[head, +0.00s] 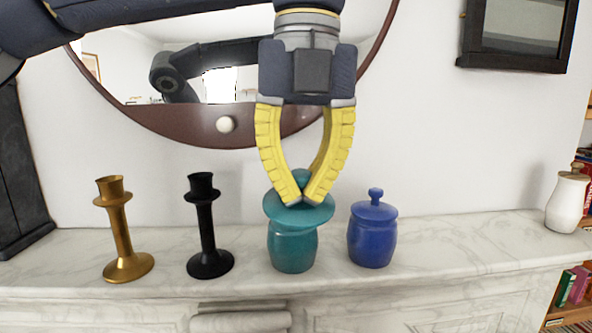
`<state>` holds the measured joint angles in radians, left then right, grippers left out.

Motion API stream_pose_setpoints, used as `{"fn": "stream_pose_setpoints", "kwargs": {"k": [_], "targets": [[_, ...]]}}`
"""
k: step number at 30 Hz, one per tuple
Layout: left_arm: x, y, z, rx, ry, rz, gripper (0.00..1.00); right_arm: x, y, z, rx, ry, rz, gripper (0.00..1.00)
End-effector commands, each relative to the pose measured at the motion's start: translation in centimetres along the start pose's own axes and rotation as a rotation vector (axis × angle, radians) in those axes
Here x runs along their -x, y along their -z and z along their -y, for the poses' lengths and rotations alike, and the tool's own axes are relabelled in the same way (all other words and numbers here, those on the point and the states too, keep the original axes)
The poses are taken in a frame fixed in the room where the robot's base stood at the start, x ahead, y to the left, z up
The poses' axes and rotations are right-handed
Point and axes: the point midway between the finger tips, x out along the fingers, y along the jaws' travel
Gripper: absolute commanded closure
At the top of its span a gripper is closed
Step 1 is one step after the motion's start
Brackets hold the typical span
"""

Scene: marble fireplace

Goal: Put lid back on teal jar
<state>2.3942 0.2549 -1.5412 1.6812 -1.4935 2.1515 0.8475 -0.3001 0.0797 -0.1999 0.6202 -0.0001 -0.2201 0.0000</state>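The teal jar (292,252) stands upright on the marble mantel, between the black candlestick and the blue jar. Its teal lid (322,213) is over the jar's mouth, hiding the rim, and looks shifted slightly right of the body. I cannot tell whether the lid touches the jar. My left gripper (304,199) points down from above, its yellow fingers closed together around the lid's knob, whose top shows between them. My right gripper is not in view.
A blue lidded jar (371,240) stands close on the right. A black candlestick (207,230) and a gold candlestick (122,232) stand to the left. A white jar (567,202) is at the far right. The mantel (470,245) between is clear. A round mirror (130,60) hangs behind.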

Motion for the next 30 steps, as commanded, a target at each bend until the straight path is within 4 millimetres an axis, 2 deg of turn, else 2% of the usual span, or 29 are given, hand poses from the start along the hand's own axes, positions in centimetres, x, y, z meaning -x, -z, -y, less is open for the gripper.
{"fn": "stream_pose_setpoints", "kwargs": {"k": [3,9,16,20,23,30], "targets": [[0.0,2.0,0.0,-0.003,0.0,0.001,1.0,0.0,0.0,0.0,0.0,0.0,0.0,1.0],[0.0,4.2,-0.1,-0.002,0.001,0.0,1.0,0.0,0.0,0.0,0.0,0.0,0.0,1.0],[-0.8,4.7,-0.1,0.001,0.004,-0.039,1.0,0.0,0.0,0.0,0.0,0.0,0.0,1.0],[-1.2,2.2,0.7,0.058,0.013,-0.073,1.0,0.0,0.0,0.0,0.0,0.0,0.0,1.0],[-1.3,-0.8,1.3,0.165,0.02,-0.099,1.0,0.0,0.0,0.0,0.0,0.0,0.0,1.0],[-1.2,-9.3,1.6,0.596,0.061,-0.157,1.0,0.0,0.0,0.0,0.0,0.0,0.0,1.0]]}}
